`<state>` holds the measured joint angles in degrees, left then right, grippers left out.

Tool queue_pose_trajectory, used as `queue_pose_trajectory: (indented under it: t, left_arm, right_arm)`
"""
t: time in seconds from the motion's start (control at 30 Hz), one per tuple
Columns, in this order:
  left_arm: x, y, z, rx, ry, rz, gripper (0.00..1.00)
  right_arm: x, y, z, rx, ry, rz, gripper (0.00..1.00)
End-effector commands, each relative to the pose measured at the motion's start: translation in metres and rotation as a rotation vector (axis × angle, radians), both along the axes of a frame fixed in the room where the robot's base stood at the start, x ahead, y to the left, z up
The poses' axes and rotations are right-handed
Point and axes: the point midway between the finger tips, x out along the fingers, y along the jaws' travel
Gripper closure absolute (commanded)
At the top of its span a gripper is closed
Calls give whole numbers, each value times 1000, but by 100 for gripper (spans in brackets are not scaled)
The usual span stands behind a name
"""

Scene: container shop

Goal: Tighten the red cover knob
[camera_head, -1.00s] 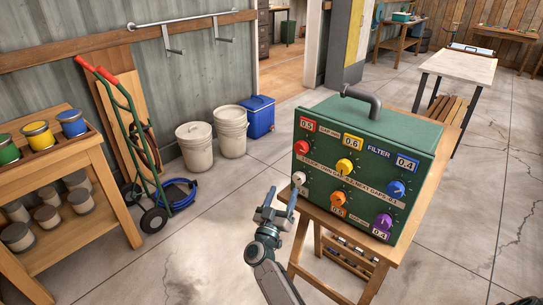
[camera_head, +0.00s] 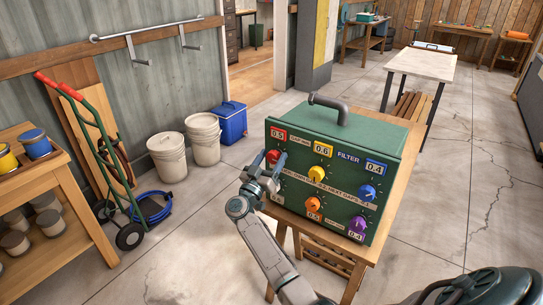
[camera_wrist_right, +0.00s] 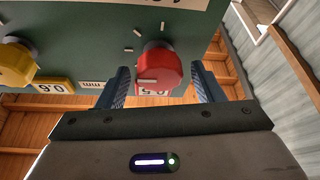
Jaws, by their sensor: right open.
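The red knob (camera_head: 273,156) is at the upper left of the green filter box's (camera_head: 390,152) front panel, below the red 0.5 label. My right gripper (camera_head: 268,170) is open in front of it. In the right wrist view, the red knob (camera_wrist_right: 158,72) lies between the two blue-padded fingers (camera_wrist_right: 162,88), with a gap visible on both sides. A yellow knob (camera_head: 316,173) is to its right, with blue, orange and purple knobs further along. The gripper hides part of the panel's lower left. My left gripper is not in view.
The box stands on a wooden table (camera_head: 401,190). Two white buckets (camera_head: 167,156), a blue cooler (camera_head: 232,122) and a hand truck (camera_head: 92,140) stand along the wall. A shelf with paint tins is at left. The floor right of the table is clear.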

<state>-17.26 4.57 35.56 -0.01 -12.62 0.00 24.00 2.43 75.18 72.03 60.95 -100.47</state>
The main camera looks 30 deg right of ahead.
Motion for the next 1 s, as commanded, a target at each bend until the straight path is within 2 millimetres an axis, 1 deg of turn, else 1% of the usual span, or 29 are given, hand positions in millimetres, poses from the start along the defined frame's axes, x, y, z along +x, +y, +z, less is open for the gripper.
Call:
queue_pose_trajectory:
  t: [0.1, 0.3, 0.33, 0.47, 0.5, 0.53, 0.57, 0.8, 1.0]
  left_arm:
    - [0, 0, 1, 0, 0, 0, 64]
    - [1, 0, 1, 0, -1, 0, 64]
    - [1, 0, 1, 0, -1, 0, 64]
    - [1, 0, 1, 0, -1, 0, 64]
    - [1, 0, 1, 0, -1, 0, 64]
    - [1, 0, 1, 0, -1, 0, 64]
    - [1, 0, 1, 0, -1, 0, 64]
    - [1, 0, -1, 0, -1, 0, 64]
    - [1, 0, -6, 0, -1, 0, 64]
  right_arm:
    - [2, -3, 1, 1, 0, 0, 39]
    - [2, -3, 1, 1, 0, 0, 39]
    - [2, -3, 1, 1, 0, 0, 41]
    - [1, -3, 1, 1, 0, 0, 66]
    - [1, -3, 1, 1, 0, 0, 74]
    - [1, -3, 1, 1, 0, 0, 80]
    - [1, -3, 1, 1, 0, 0, 84]
    - [2, -3, 0, 7, -15, -1, 84]
    - [2, -3, -1, 39, -92, 0, 84]
